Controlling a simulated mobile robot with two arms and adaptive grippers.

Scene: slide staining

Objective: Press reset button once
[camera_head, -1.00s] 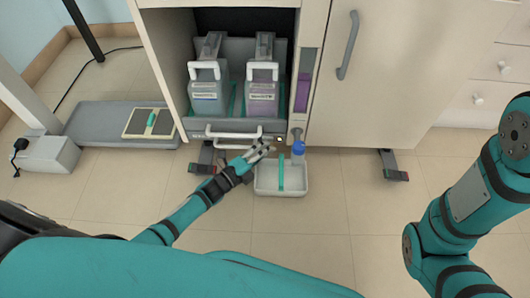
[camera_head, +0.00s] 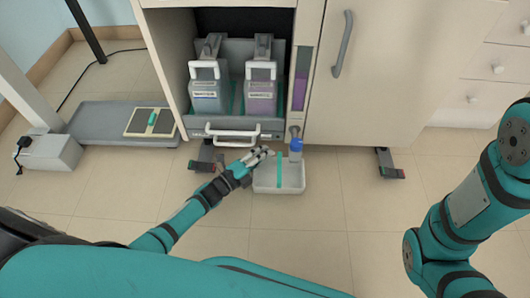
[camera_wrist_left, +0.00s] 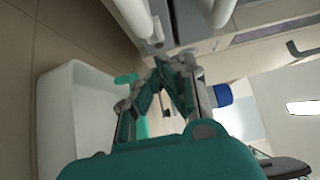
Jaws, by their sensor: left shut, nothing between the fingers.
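The cabinet's lower front panel (camera_head: 225,134) has a white handle and small details at its right end. I cannot make out with certainty which of these is the reset button. My left gripper (camera_head: 267,151) is shut and empty, just below the right part of this panel and above the white tray. In the left wrist view its fingertips (camera_wrist_left: 172,60) are together, close to the panel's underside and apparently apart from it. My right arm shows at the right edge, but its gripper is out of view.
Two bottles, one blue-grey (camera_head: 208,97) and one purple (camera_head: 261,97), stand in the open bay. A narrow window (camera_head: 302,75) shows purple. A grey platform (camera_head: 100,118) is at left.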

